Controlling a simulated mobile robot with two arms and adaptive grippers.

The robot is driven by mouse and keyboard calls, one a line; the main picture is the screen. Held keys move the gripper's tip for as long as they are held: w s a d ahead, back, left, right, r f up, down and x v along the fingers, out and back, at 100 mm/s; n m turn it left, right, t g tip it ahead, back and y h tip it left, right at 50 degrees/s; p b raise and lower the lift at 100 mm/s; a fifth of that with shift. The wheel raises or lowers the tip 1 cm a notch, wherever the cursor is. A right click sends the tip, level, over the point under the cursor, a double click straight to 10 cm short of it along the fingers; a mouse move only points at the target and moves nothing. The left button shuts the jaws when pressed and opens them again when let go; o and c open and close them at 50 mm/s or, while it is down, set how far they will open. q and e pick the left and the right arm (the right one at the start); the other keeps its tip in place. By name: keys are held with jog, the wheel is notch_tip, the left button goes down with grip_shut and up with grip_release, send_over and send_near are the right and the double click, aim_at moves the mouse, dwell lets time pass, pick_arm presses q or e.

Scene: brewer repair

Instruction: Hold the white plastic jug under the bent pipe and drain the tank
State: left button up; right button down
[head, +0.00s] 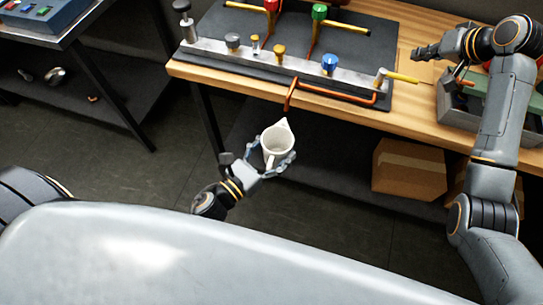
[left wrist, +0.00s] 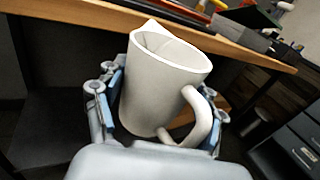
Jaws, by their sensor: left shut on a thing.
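The white plastic jug (head: 275,144) is held off the floor, below and in front of the bench edge. My left gripper (head: 277,160) is shut around its body. In the left wrist view the jug (left wrist: 160,85) sits nearly upright between the fingers of my left gripper (left wrist: 155,100), its handle toward the camera at the right. The orange bent pipe (head: 290,95) hangs down over the bench's front edge, its end just above the jug's spout side. My right gripper (head: 427,51) is above the bench at the right; its finger opening is too small to judge.
The wooden bench (head: 420,125) carries a grey manifold (head: 260,58) with several coloured knobs and a yellow-handled valve (head: 400,77). A grey bin (head: 455,112) stands at the bench's right. Cardboard boxes (head: 408,170) sit on the lower shelf. Another table (head: 75,30) is at the left.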

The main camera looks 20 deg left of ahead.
aim_at(276, 135)
pick_arm(q)
jog(key=shift+w, duration=3.35)
pick_arm(e)
jog(key=shift+f, duration=0.1)
jog(key=shift+f, duration=2.25)
jog(key=shift+s+d, duration=0.2)
jog(key=shift+s, duration=0.4)
